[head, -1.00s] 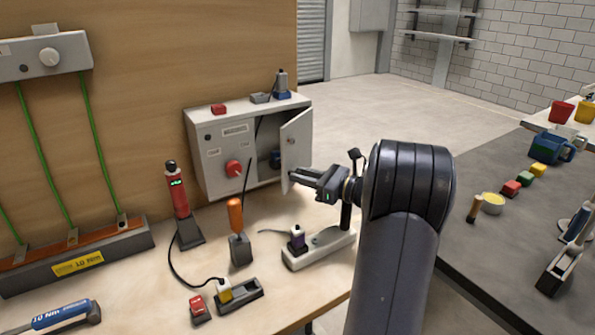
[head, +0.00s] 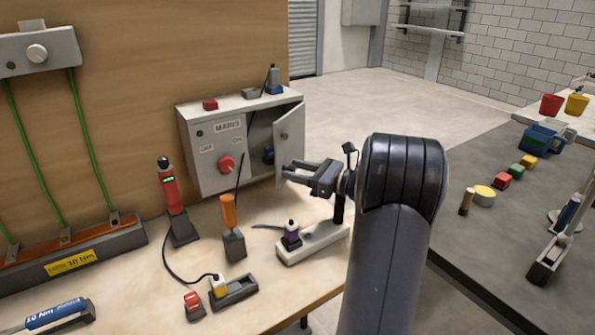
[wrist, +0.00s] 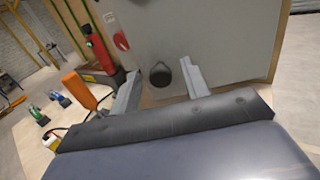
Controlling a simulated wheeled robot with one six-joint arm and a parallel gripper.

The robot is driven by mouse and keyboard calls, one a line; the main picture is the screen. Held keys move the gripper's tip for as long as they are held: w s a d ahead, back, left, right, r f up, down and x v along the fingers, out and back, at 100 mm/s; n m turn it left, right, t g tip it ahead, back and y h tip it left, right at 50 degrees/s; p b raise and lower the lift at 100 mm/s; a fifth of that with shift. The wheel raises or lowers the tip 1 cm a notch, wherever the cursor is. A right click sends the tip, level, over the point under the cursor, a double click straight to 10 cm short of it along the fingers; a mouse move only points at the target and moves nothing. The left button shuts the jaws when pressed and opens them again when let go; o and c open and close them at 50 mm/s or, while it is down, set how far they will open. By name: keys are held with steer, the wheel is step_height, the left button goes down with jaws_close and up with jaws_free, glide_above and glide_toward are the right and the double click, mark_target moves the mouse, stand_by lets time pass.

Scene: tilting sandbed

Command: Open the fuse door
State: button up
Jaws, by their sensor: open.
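The fuse door (head: 291,150) is a light grey panel on the right of the grey mains cabinet (head: 208,165). It stands ajar, with a dark gap and a blue part (head: 268,155) showing inside. My gripper (head: 287,170) is open at the door's lower part. In the wrist view the door face (wrist: 205,35) fills the upper middle, and a dark round knob (wrist: 161,74) shows between my two open fingers (wrist: 160,66). I cannot tell whether the fingers touch the door.
A red rotary switch (head: 227,163) is on the cabinet front. On the bench stand a red tool (head: 174,190), an orange-handled tool (head: 229,211) and a white power strip (head: 315,243). A grey table (head: 455,225) with small blocks is at the right.

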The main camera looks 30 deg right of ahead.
steer(key=v, duration=1)
steer(key=shift+s+d, duration=0.25)
steer(key=shift+s, duration=0.1)
